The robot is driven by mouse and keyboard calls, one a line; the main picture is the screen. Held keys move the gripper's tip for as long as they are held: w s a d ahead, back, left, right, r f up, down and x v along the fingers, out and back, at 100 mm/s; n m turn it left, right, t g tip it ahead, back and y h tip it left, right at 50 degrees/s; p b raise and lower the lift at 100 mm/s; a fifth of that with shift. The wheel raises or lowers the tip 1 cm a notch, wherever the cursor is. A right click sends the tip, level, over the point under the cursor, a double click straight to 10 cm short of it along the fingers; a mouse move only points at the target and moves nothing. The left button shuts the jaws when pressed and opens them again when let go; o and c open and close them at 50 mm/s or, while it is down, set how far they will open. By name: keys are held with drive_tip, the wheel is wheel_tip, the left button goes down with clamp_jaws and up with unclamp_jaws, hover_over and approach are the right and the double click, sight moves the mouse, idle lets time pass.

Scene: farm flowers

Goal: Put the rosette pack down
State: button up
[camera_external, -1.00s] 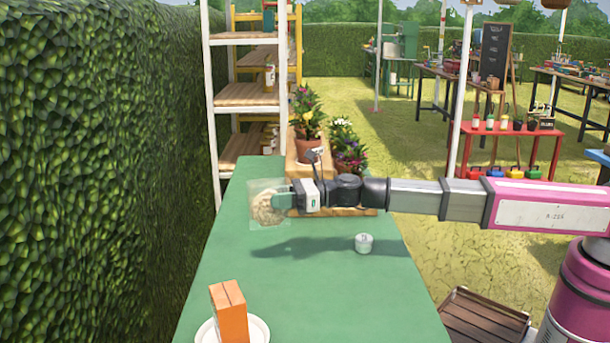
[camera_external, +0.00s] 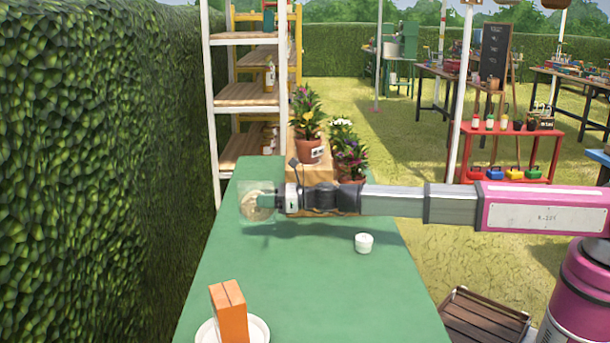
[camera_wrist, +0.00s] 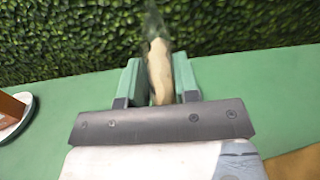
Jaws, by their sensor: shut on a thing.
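The rosette pack (camera_external: 256,203) is a clear packet with a round tan rosette inside. It is upright on edge above the far left part of the green table (camera_external: 290,290). My gripper (camera_external: 270,201) is shut on its right side. In the wrist view, the pack (camera_wrist: 159,72) shows edge-on as a tan strip with clear wrap, between the two green fingers of my gripper (camera_wrist: 160,82). A shadow lies on the table to the right of the pack. I cannot tell whether its lower edge touches the table.
A white plate (camera_external: 262,331) with an orange block (camera_external: 230,312) is at the near left. A small white cup (camera_external: 364,243) stands right of middle. Potted flowers (camera_external: 310,148) stand beyond my arm by a white shelf (camera_external: 250,95). A hedge (camera_external: 100,150) runs along the left. The middle table is clear.

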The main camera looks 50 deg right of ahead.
sight(266, 210)
drive_tip(key=shift+w+d+f, duration=0.1)
drive_tip(key=shift+f, duration=2.05)
drive_tip(key=shift+f, duration=0.1)
drive_tip(key=o, duration=0.9)
drive_tip(key=v, duration=1.2)
drive_tip(key=shift+r, duration=0.2)
